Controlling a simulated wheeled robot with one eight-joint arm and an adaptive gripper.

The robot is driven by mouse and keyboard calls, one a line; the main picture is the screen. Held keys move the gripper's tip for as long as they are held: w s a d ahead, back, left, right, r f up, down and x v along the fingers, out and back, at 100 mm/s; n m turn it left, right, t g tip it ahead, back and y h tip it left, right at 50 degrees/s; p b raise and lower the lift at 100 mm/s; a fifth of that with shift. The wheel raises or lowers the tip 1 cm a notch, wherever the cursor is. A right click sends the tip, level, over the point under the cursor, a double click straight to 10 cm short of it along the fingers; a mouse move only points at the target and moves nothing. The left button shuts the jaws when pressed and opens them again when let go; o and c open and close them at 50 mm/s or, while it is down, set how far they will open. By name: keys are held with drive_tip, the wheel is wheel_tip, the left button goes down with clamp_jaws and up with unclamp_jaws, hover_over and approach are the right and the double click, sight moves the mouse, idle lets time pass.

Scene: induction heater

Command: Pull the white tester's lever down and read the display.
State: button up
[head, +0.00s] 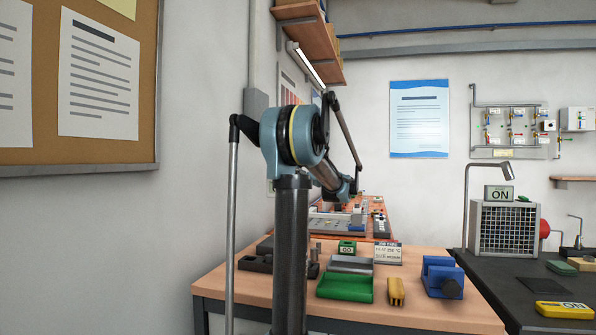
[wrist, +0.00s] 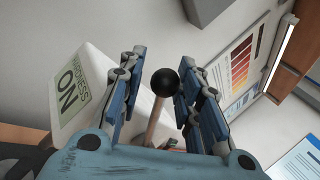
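The white tester (wrist: 95,62) shows at the left of the wrist view, tilted in the picture. Its greenish display (wrist: 70,88) carries the large word ON and smaller lettering that seems to read HARDNESS. The lever (wrist: 156,120) is a light rod with a black ball knob (wrist: 164,82), standing up between my fingers. The lever's lower end is hidden by my gripper. In the head view my arm hides the tester and my gripper cannot be made out.
A wooden bench (head: 445,310) holds a green tray (head: 345,288), a blue vise-like block (head: 442,277), a yellow tool (head: 396,292) and a small sign (head: 387,253). A dark table (head: 515,300) at right carries a grey caged unit (head: 504,230). A wall with a corkboard (head: 85,155) lies at left.

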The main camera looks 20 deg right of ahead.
idle(0.3)
drive_tip(key=v, duration=1.1)
drive_tip(key=shift+s+d+f, duration=0.15)
drive_tip(key=shift+s, duration=0.2)
